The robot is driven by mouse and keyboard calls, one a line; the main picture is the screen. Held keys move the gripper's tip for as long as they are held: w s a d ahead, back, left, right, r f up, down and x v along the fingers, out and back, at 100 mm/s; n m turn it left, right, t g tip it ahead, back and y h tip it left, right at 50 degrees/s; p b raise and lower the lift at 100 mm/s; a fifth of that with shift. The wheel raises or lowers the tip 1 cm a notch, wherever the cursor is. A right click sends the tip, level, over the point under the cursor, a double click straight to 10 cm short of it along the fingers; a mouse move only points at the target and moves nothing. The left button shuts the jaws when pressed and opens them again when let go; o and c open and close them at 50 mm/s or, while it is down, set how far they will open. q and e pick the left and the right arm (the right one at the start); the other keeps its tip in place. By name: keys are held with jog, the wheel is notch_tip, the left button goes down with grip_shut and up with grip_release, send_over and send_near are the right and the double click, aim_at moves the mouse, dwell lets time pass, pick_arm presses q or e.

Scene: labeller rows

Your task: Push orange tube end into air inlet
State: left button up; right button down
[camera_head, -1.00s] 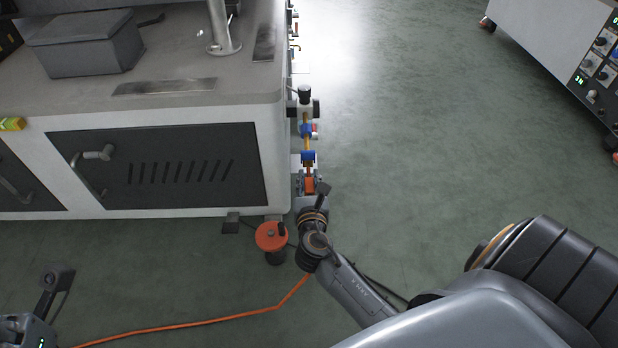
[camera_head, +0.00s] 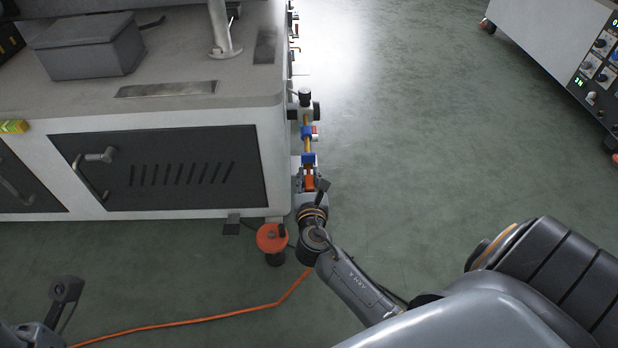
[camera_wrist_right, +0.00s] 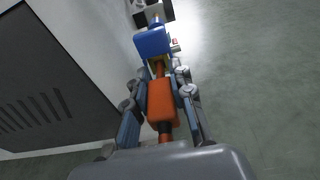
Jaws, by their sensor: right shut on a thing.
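My right gripper (camera_head: 309,183) is at the right side of the grey machine, below a column of fittings. It is shut on an orange block at the tube end (camera_wrist_right: 161,105), which lies between its fingers in the right wrist view. A thin tip of the tube end points at a blue fitting (camera_wrist_right: 152,42) with a yellow lower edge, apparently the air inlet. The tip reaches or nearly reaches it; I cannot tell whether it is inside. In the head view the blue fitting (camera_head: 308,159) is just above the gripper. Part of my left gripper (camera_head: 66,290) shows at the lower left.
The orange tube (camera_head: 200,321) runs across the floor to below my right wrist. A round orange-topped object (camera_head: 271,238) stands beside my right wrist. The machine's door (camera_head: 160,167) has a handle. The floor to the right is open, up to a cabinet (camera_head: 545,40) with controls.

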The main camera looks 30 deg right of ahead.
jog(key=shift+w+d, duration=0.3)
jog(key=shift+w, duration=0.2)
jog(key=c, duration=1.1)
grip_release()
jog(key=v, duration=1.2)
